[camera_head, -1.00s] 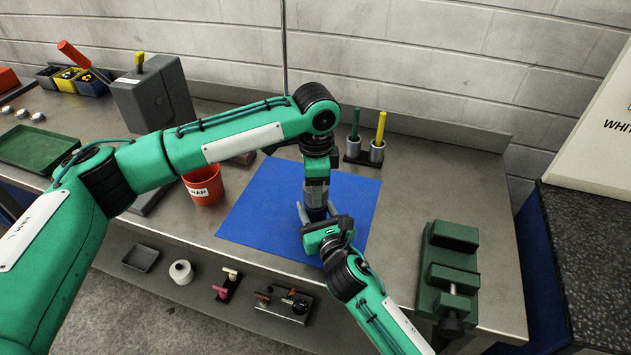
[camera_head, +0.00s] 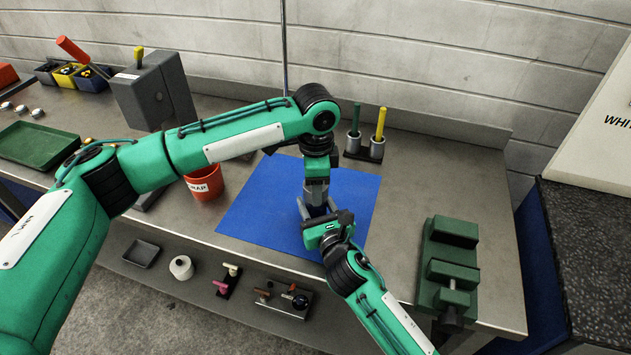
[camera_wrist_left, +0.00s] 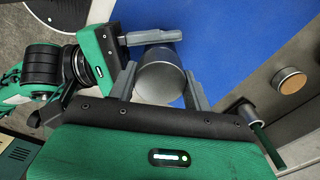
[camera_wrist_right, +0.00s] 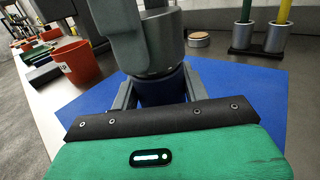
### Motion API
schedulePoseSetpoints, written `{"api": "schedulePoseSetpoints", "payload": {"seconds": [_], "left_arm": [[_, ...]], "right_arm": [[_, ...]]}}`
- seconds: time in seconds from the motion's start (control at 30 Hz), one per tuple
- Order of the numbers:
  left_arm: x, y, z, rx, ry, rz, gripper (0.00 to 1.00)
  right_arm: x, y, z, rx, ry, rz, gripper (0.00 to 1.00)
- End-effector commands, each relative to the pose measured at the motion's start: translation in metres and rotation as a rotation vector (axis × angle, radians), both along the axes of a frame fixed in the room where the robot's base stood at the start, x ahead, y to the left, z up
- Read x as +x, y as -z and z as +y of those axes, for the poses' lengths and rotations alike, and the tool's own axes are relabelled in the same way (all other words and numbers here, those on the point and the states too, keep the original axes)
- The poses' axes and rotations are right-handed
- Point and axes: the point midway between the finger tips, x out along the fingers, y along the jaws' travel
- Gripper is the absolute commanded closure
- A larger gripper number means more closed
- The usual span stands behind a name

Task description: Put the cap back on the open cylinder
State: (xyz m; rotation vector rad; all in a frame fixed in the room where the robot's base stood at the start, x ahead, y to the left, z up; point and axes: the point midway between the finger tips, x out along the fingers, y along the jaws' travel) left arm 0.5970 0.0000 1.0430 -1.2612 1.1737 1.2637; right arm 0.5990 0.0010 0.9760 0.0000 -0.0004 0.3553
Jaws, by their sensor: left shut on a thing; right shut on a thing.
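My left gripper (camera_head: 315,205) points down over the blue mat and is shut on the grey round cap (camera_wrist_left: 160,82), which shows between its fingers in the left wrist view. My right gripper (camera_wrist_right: 158,92) is shut on the dark blue cylinder (camera_wrist_right: 163,90), which stands upright on the mat. In the right wrist view the cap (camera_wrist_right: 155,66) sits directly above the cylinder, at its top. They look in contact, but I cannot tell whether the cap is fully seated. In the head view the grippers hide most of both.
The blue mat (camera_head: 262,212) is otherwise clear. An orange-red bin (camera_head: 204,184) stands left of it and a green vise (camera_head: 449,268) right. Two holders with green and yellow sticks (camera_head: 366,148) stand behind. A small round brown-topped piece (camera_wrist_right: 199,39) lies near them.

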Motion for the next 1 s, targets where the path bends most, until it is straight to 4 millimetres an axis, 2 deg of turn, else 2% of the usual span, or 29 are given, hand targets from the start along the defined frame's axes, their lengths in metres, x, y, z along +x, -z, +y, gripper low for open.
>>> {"api": "schedulePoseSetpoints", "payload": {"seconds": [0.13,0.27,1.0], "left_arm": [[0.0,0.0,-0.0001,0.0,0.025,0.0,0.72],[0.0,0.0,-0.0001,0.0,0.155,-0.001,0.72],[0.0005,0.0001,0.0004,-0.001,1.335,-0.001,0.72]], "right_arm": [[0.0,0.0006,-0.0002,0.0,0.0,0.001,1.0],[0.0,0.0007,-0.0002,0.0,0.0,0.001,1.0],[0.0001,0.0009,-0.0006,-0.001,0.001,0.002,1.0]]}}
